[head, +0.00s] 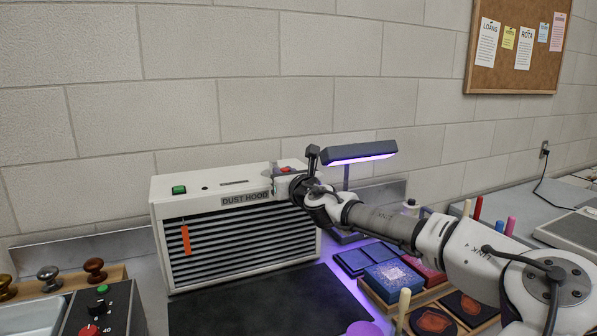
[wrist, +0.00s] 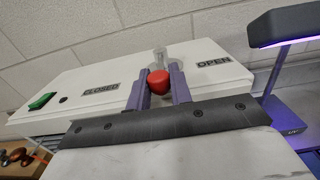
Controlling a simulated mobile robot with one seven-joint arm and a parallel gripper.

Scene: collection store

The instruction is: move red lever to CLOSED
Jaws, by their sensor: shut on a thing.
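The red lever's round knob (wrist: 158,82) sits between the two fingers of my gripper (wrist: 159,92) in the wrist view, with a pale grey stalk behind it. My gripper is shut on it. The lever is on the white top of the dust hood (head: 235,200), between the CLOSED label (wrist: 100,88) on the left and the OPEN label (wrist: 213,63) on the right. It stands roughly midway between them. In the head view my gripper (head: 288,174) is at the hood's right top edge and mostly hides the lever.
A green switch (head: 179,190) is on the hood's left top, and an orange tag (head: 186,240) hangs on its grille. A purple-lit lamp (head: 360,152) stands close to the right of my gripper. Wooden trays (head: 405,300) hold coloured pieces under my arm.

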